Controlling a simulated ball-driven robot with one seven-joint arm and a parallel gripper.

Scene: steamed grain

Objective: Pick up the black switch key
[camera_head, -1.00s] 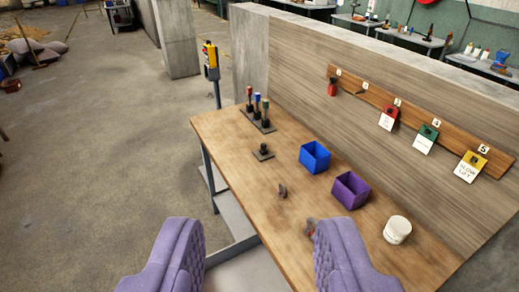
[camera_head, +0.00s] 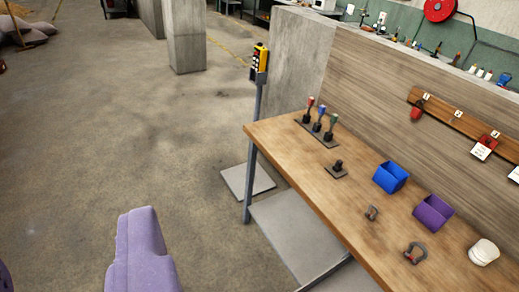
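A small black knob-like piece (camera_head: 338,165) stands upright on a dark square plate on the wooden table; it may be the black switch key, but it is too small to tell. My gripper (camera_head: 70,268) shows as two purple padded fingers, the left one only at the picture's edge. The fingers are wide apart with only floor between them. The gripper is left of the table and nearer than the black piece, not touching it.
A yellow control box (camera_head: 259,60) stands on a post behind. Floor at left is clear.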

